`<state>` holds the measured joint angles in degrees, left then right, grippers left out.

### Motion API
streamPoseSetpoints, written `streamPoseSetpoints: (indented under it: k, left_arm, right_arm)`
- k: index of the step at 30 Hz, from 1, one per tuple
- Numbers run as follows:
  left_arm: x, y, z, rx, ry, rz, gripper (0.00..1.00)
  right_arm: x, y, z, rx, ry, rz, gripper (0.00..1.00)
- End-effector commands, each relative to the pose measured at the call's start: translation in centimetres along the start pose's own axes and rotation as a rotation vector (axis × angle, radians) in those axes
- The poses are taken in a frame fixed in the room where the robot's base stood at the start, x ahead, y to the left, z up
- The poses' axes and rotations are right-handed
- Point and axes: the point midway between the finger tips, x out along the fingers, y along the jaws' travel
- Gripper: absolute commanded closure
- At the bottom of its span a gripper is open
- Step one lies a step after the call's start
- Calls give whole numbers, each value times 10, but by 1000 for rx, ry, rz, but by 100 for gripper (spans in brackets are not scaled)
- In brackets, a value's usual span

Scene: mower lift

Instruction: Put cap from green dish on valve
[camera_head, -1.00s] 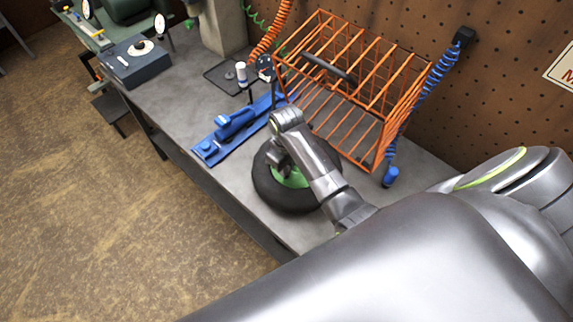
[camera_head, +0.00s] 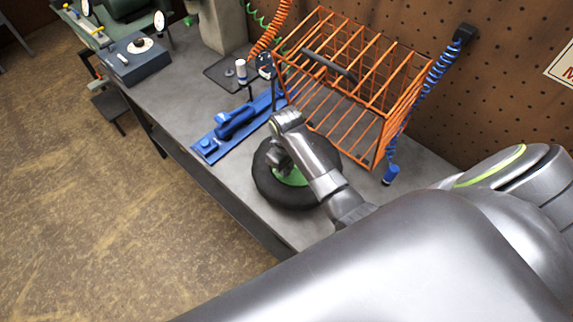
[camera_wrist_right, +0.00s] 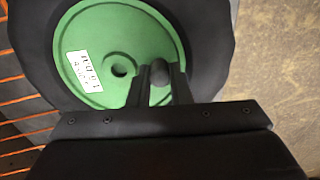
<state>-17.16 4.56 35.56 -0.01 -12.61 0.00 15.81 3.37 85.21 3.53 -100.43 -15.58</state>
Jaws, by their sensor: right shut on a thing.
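A black tyre (camera_head: 268,190) with a green hub (camera_head: 291,179) lies flat on the bench. In the right wrist view the hub (camera_wrist_right: 105,35) shows a white label and a dark centre hole. My right gripper (camera_head: 276,160) reaches down over the hub. In the right wrist view its fingers (camera_wrist_right: 160,80) are shut on a small dark rounded cap (camera_wrist_right: 160,73) near the hub's edge. I cannot tell whether the cap touches the valve; no separate valve is visible. I cannot make out a green dish. My left gripper is out of view.
An orange wire cage (camera_head: 345,85) stands behind the tyre. A blue tool (camera_head: 235,125) lies left of it on the grey bench (camera_head: 172,95). A dark box (camera_head: 135,62) sits at the far left end. A blue coiled hose (camera_head: 440,75) hangs right.

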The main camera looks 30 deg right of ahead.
Motion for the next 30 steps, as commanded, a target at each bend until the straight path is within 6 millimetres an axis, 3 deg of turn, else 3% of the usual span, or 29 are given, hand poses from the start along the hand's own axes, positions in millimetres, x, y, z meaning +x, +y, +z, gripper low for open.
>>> streamPoseSetpoints:
  k: [13,14,18,25,28,30]
  left_arm:
    - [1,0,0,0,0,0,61]
    - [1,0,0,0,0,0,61]
    - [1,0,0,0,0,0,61]
    - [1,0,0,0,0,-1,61]
    - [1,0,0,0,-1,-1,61]
    - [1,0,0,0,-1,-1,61]
  right_arm:
    - [7,0,0,0,-1,0,100]
    - [7,0,0,0,0,0,78]
    - [6,0,0,0,0,-1,60]
    - [7,-1,0,-1,-1,-3,57]
    - [7,-2,0,-1,-1,-4,45]
    - [7,-2,0,-1,-1,-5,45]
